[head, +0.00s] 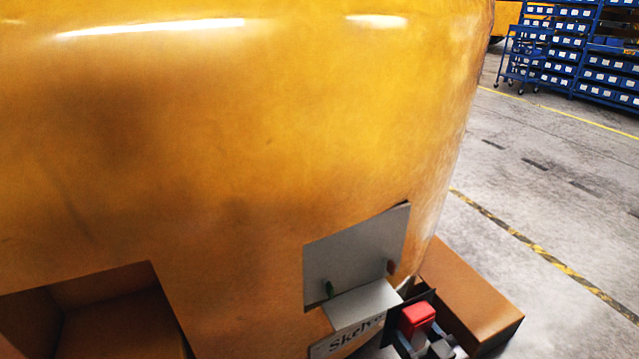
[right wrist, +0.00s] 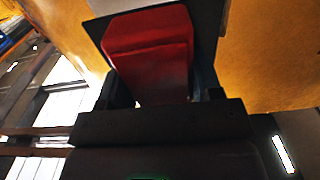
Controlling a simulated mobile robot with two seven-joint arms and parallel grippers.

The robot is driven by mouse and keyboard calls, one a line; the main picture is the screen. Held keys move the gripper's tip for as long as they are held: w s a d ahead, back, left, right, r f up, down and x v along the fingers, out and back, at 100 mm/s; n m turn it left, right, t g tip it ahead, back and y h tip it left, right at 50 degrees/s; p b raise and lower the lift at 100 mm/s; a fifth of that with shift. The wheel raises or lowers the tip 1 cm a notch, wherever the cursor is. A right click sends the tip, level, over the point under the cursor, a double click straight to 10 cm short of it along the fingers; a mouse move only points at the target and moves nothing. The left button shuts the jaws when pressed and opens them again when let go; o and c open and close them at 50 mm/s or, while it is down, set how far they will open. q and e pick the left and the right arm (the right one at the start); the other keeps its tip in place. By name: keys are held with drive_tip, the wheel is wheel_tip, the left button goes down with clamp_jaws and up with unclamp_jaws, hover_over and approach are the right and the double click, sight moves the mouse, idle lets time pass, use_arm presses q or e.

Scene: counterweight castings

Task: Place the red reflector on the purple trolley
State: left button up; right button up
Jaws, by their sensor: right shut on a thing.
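The red reflector (head: 416,317) shows at the lower right of the head view, close beside the large yellow body. It also fills the upper middle of the right wrist view (right wrist: 150,45). My right gripper (head: 424,340) is shut on it; the fingers (right wrist: 158,92) stand on either side of its narrower lower part. A dark flat plate (right wrist: 205,25) lies right behind the reflector; I cannot tell whether they touch. My left gripper is not in view. No purple trolley shows in either view.
The yellow casting (head: 250,130) fills most of the head view. A grey bracket (head: 355,260) and a lettered plate (head: 357,337) are on its lower right. A brown block (head: 470,290) lies beside the gripper. Grey floor (head: 540,210) is clear at right; blue bin racks (head: 590,55) stand beyond.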

use_arm(q)
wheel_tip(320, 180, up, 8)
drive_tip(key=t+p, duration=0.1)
drive_tip(key=p, duration=0.8)
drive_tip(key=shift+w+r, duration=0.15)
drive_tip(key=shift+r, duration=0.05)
use_arm(e)
drive_tip(key=s+r+m+h, duration=0.2)
drive_tip(key=s+r, duration=0.3)
drive_tip(key=r, duration=0.5)
drive_tip(key=s+r+m+t+h, duration=0.1)
drive_tip(key=s+r+h, duration=0.3)
drive_tip(key=r, duration=0.7)
drive_tip(key=shift+s+d+r+m, duration=0.2)
drive_tip(key=shift+s+r+m, duration=0.1)
drive_tip(key=shift+s+m, duration=0.3)
